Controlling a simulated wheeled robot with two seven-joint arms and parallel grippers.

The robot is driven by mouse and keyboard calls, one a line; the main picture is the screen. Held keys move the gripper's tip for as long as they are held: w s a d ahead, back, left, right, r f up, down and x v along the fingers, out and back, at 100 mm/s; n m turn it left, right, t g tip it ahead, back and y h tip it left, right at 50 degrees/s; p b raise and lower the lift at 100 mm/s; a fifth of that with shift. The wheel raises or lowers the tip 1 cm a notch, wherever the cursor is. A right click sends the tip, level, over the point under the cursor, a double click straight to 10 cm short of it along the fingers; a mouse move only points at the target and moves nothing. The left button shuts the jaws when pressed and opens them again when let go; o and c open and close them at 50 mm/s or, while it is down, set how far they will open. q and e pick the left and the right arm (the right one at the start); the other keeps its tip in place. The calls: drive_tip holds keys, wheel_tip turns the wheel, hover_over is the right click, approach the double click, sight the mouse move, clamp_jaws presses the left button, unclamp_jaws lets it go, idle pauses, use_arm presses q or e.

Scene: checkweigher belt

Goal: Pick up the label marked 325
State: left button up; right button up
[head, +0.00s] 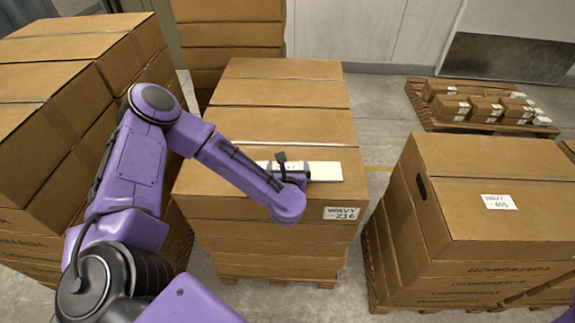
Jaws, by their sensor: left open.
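No label reading 325 can be made out. A white label (341,213) on the front of the middle box stack seems to read 216. Another white label (497,202), on top of the right box stack, seems to read 405. A pale flat strip (326,171) lies on top of the middle stack, partly hidden by my wrist; I see no readable marking on it. My left gripper (292,165) is open over that strip, its fingers mostly hidden behind my purple wrist. I cannot tell whether it touches the strip. My right gripper is out of view.
The middle box stack (275,125) stands on a pallet. Tall stacks (50,110) rise at the left, and another stack (510,240) stands at the right. A low pallet with small cartons (487,106) lies at the back right. Bare floor (383,125) separates the stacks.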

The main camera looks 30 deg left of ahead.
use_arm(q)
drive_tip(key=shift+w+a+f, duration=0.1)
drive_tip(key=shift+a, duration=0.1)
drive_tip(key=c, duration=0.8)
drive_tip(key=shift+o, duration=0.2)
